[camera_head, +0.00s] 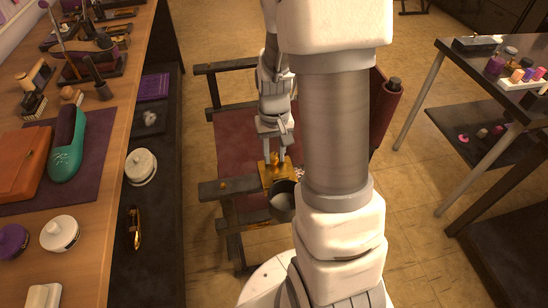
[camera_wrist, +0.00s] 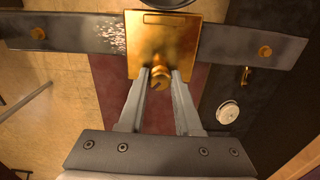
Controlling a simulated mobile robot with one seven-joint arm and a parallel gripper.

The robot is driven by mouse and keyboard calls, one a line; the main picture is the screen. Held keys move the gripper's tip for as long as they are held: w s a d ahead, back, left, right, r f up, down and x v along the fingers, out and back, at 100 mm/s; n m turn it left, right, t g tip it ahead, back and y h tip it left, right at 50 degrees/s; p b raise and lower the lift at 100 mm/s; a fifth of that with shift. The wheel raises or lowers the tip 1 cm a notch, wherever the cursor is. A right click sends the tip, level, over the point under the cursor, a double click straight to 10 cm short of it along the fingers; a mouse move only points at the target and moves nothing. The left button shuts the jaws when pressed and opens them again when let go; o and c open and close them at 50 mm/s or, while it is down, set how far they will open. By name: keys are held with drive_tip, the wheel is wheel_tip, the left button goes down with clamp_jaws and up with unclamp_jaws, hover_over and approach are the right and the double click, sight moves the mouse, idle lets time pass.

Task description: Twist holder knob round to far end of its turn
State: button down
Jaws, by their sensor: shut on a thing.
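The holder is a brass plate (camera_wrist: 165,32) fixed on a dark metal bar in the wrist view. Its brass knob (camera_wrist: 160,80) stands out from the lower part of the plate and has a notched end. My gripper (camera_wrist: 161,74) is shut on the knob, with one grey finger on each side of it. In the head view, my gripper (camera_head: 274,157) reaches down to the brass holder (camera_head: 277,176). A dark round cup (camera_head: 283,203) sits just in front of the holder. The knob is mostly hidden by the fingers in the head view.
The dark bar (camera_wrist: 70,32) runs to both sides of the plate, with brass bolts. A dark red seat (camera_head: 235,135) lies behind it. A wooden counter (camera_head: 95,220) with tools is at left, a small table (camera_head: 490,65) with bottles at right. Tiled floor lies between.

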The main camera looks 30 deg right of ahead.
sight(273, 155)
drive_tip(key=n, duration=0.5)
drive_tip(key=shift+n, duration=0.3)
drive_tip(key=c, duration=0.7)
unclamp_jaws()
wheel_tip(273, 155, up, 8)
drive_tip(key=p, duration=0.6)
drive_tip(key=shift+a+r, duration=0.1)
drive_tip(key=shift+r, duration=0.1)
drive_tip(key=s+a+r+t, duration=0.2)
drive_tip(key=s+a+r, duration=0.1)
drive_tip(key=r, duration=0.4)
drive_tip(key=s+a+r+m+t+p, duration=0.1)
drive_tip(key=s+a+r, duration=0.3)
drive_tip(key=r, duration=0.3)
drive_tip(key=s+a+r+m+t, duration=0.1)
drive_tip(key=s+a+r+t, duration=0.1)
drive_tip(key=s+r, duration=0.3)
wheel_tip(273, 155, up, 3)
drive_tip(key=shift+s+a+f+t+p, duration=0.1)
drive_tip(key=shift+s+a+t+p, duration=0.15)
drive_tip(key=shift+a, duration=0.5)
